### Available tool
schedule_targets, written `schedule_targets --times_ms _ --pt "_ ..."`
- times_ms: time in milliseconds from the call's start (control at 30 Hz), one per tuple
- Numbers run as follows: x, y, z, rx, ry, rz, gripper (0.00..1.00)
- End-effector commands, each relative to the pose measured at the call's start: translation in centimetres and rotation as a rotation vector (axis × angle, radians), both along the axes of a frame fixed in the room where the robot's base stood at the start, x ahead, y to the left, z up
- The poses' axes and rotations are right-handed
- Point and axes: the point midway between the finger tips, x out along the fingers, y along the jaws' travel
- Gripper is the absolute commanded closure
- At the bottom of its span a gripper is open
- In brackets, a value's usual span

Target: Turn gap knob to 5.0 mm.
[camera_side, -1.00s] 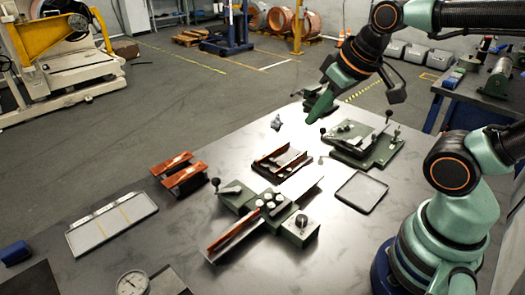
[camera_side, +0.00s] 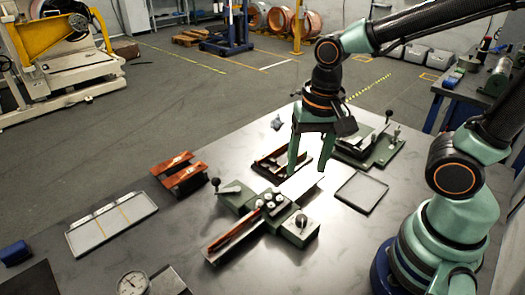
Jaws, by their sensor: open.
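The gap knob (camera_side: 301,221) is a small round knob with a light top, on the green box at the right front end of a green bench device (camera_side: 238,204). The device carries several pale rollers, a black-balled lever at its left and a strip of copper foil (camera_side: 232,233) in a channel. The knob's setting is too small to read. My gripper (camera_side: 308,172) points down, fingers apart and empty, above and behind the knob. It hangs over the area of the pale sheet behind the device and is apart from the knob.
A black-rimmed tray (camera_side: 361,192) lies right of the device. A second green device (camera_side: 366,147) stands behind it. Copper pieces on a rack (camera_side: 178,174) and a grey tray (camera_side: 111,223) lie left. A dial gauge (camera_side: 132,284) is at the front. Bare table lies between.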

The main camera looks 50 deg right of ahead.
Motion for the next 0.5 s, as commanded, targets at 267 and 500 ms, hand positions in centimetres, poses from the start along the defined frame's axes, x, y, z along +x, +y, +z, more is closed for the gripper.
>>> schedule_targets --times_ms 267,500 --pt "-1.1 1.0 -2.0 -0.012 0.096 -0.155 0.37" --pt "-1.2 0.9 -5.0 -0.013 0.1 -0.156 0.37"
